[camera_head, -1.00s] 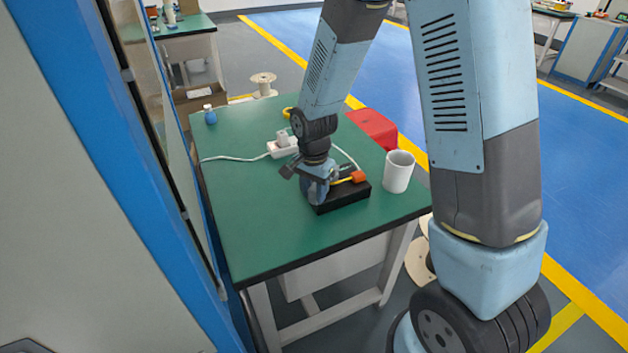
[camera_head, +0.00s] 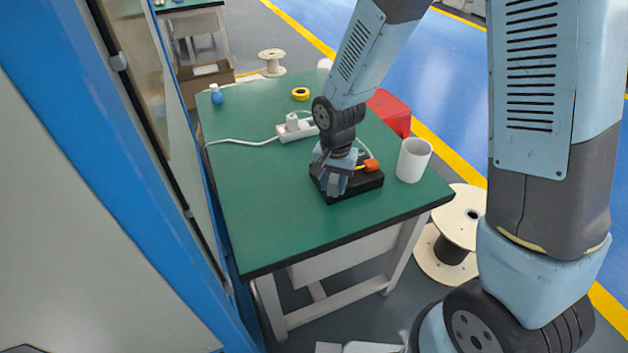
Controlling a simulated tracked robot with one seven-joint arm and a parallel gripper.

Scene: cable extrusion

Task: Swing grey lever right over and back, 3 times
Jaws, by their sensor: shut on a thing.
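A black box (camera_head: 368,184) lies on the green-topped table, near its right side. An orange-tipped part (camera_head: 371,165) with a yellow stem sits on top of the box at the right. My gripper (camera_head: 333,184) reaches down from above at the left part of the box, shut on the grey lever. The lever itself is hidden behind my gripper and wrist, so its tilt cannot be told.
A white power strip (camera_head: 297,129), a yellow tape ring (camera_head: 300,94), a blue bottle (camera_head: 216,95) and a red bin (camera_head: 391,112) lie farther back. The table's front left (camera_head: 270,225) is clear.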

